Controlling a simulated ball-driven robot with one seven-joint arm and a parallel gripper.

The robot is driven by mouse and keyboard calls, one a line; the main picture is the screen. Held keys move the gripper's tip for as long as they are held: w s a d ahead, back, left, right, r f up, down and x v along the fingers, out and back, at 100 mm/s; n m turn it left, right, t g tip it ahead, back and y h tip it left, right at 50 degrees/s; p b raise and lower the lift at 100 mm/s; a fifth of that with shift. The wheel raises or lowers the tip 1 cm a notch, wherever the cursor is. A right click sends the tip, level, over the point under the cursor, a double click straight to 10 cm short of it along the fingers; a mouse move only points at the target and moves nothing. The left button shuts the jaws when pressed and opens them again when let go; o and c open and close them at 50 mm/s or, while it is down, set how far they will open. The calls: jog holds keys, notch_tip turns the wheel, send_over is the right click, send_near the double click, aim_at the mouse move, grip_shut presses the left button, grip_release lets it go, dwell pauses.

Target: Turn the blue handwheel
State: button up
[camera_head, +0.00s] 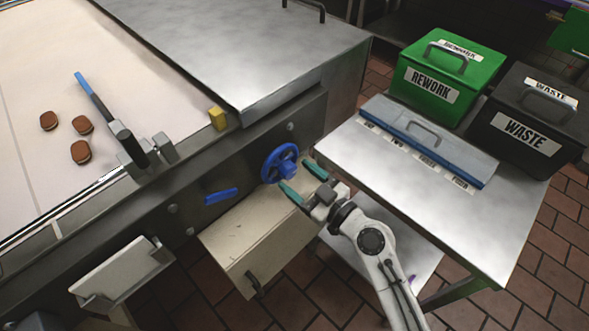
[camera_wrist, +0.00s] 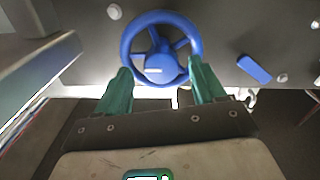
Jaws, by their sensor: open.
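The blue handwheel (camera_head: 280,163) is mounted on the grey side panel of the conveyor machine. It has a round rim, spokes and a hub, and it also shows in the wrist view (camera_wrist: 160,62). My gripper (camera_head: 302,175) has green fingers and is open, close in front of the wheel. In the wrist view the gripper (camera_wrist: 158,78) has one finger at each side of the wheel's lower rim. I cannot tell whether the fingers touch the rim. The left fingertip and the right fingertip both look near the rim's outer edge.
A blue lever (camera_head: 221,196) sits on the panel left of the wheel. A cream cabinet (camera_head: 262,238) stands below.

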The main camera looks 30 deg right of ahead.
jog(key=shift+x, duration=1)
jog(key=c, duration=1.1)
